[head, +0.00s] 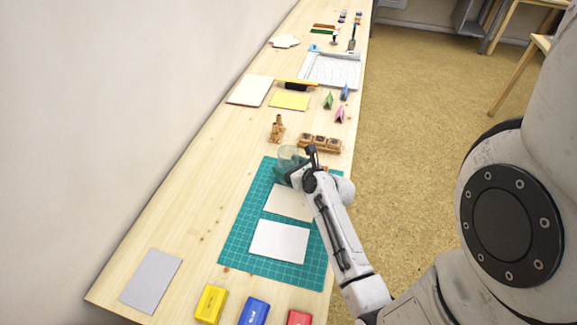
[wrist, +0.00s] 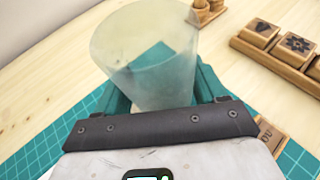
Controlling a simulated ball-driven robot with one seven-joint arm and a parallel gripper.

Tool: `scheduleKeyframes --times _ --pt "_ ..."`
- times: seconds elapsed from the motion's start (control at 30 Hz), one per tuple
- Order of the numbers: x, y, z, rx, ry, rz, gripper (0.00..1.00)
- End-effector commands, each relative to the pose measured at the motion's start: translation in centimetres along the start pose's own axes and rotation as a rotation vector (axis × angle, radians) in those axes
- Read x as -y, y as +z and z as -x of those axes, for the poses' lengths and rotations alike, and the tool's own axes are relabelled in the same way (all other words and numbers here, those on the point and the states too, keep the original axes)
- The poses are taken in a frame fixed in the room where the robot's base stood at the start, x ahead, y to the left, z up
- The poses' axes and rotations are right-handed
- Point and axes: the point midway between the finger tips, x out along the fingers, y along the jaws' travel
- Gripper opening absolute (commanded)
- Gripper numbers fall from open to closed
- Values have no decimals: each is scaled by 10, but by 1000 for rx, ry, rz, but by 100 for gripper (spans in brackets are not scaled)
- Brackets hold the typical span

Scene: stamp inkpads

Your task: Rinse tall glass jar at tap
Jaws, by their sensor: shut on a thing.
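The tall glass jar (head: 291,154) is clear and slightly frosted, with a wide round shape. It is in my gripper (head: 287,172) over the far end of the green cutting mat (head: 236,237). In the wrist view the jar (wrist: 146,52) stands between the two teal fingers of my gripper (wrist: 162,92), which are shut on it from both sides. The jar tilts a little to the left in that view, and its lower part is hidden behind the dark gripper edge. I cannot tell whether its base touches the mat. No tap shows in either view.
A wooden tray of carved stamps (head: 319,143) and a small wooden stamp stand (head: 277,128) are just beyond the jar. White cards (head: 279,240) lie on the mat. Yellow (head: 210,303), blue (head: 254,311) and red (head: 299,318) inkpads are at the near end. Bare wood lies left of the mat.

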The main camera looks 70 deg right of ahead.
Motion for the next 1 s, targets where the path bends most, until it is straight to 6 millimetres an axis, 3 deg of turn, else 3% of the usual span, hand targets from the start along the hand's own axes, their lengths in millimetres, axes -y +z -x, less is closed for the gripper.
scheduleKeyframes --times 0.03,0.07,0.3,0.67,1.0 --pt "0 -1 -1 1 0 0 28" --pt "0 -2 -1 0 0 0 72" --pt "0 -1 0 0 0 0 95" --pt "0 0 5 -1 0 -2 96" --pt "-1 0 68 -1 0 -1 96"
